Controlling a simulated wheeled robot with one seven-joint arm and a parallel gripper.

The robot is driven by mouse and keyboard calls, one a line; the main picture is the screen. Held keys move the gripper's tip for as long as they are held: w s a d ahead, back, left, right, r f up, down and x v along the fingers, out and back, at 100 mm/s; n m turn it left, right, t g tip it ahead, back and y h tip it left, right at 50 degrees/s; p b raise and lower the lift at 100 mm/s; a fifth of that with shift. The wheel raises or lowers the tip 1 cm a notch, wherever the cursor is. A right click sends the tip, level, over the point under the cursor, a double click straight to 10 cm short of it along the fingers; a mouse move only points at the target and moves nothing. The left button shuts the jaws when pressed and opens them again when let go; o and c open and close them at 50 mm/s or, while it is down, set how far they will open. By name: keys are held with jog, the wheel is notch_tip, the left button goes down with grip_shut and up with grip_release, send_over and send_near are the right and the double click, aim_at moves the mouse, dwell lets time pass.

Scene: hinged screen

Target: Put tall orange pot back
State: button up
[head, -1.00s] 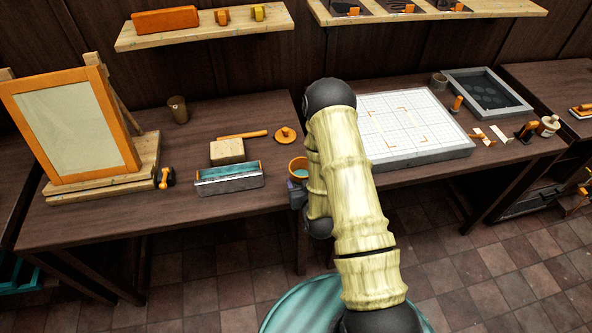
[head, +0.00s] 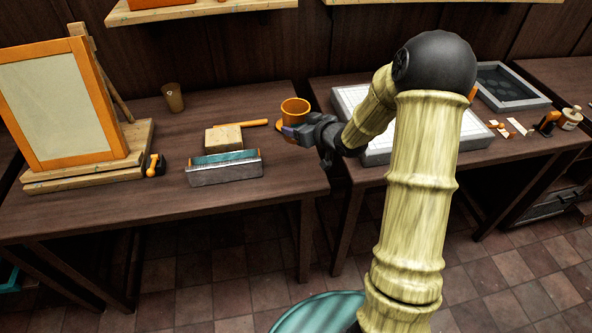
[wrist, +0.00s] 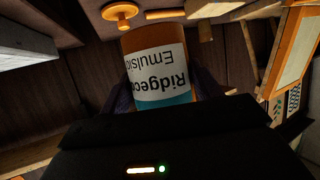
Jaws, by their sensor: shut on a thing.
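The tall orange pot (head: 295,108) is upright in my gripper (head: 291,131), held above the right end of the left table. Its top is open. In the wrist view the pot (wrist: 150,42) shows a white label with dark lettering and a teal band, upside down in the picture. My gripper is shut on the pot; its fingers are mostly dark and hard to see there. An orange round lid with a knob (wrist: 120,12) lies on the table beyond the pot; in the head view the pot and gripper mostly hide it.
An orange-framed screen (head: 62,105) stands on a wooden base at left. A grey trough (head: 225,168), a pale block (head: 223,138), an orange stick (head: 241,124) and a brown cup (head: 173,97) share the table. Shelves hang above. A gridded board (head: 376,149) lies right.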

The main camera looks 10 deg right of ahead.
jog(key=shift+r, duration=0.25)
jog(key=shift+w, duration=0.1)
